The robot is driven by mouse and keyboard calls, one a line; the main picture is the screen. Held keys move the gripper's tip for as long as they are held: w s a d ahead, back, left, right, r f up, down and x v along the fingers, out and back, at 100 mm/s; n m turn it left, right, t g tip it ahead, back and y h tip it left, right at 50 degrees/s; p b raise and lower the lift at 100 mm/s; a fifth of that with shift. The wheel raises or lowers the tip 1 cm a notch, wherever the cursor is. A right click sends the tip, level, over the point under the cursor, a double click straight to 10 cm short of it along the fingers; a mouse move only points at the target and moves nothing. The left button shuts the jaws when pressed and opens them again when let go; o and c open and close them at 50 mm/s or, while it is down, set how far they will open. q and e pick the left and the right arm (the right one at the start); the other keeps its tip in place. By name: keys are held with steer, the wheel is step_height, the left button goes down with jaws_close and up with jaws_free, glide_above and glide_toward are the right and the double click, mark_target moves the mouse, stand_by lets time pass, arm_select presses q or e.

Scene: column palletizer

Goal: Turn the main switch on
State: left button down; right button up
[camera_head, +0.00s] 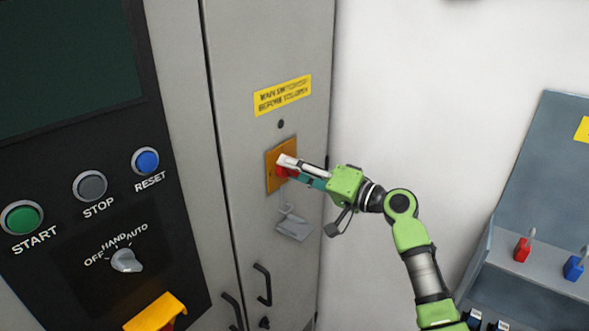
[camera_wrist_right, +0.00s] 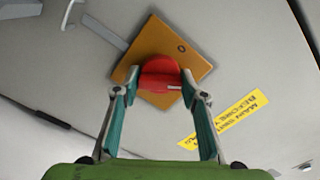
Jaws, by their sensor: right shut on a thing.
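The main switch is a red rotary knob (camera_wrist_right: 160,74) on a square orange-yellow plate (camera_head: 279,178) on the grey cabinet door. The plate also shows in the right wrist view (camera_wrist_right: 183,45), where it appears rotated. My right gripper (camera_head: 284,165) reaches in from the right and is shut on the red knob. In the right wrist view its two fingers (camera_wrist_right: 160,90) stand on either side of the knob. In the head view the fingers cover most of the knob. The knob's exact angle is hard to read. My left gripper is not in view.
A yellow warning label (camera_head: 282,96) is above the switch. A grey hasp-like bracket (camera_head: 294,225) sticks out below it. A black door handle (camera_head: 263,285) is lower down. A control panel with START, STOP and RESET buttons (camera_head: 146,161) is at left; a grey shelf (camera_head: 535,270) is at right.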

steer(key=m+p, duration=0.1)
steer(key=m, duration=0.2)
steer(key=shift+r+m, duration=0.1)
steer(key=shift+m, duration=0.2)
steer(key=shift+m+p, duration=0.8)
steer(key=shift+m, duration=0.7)
steer(key=o, duration=1.1)
steer(key=v, duration=1.2)
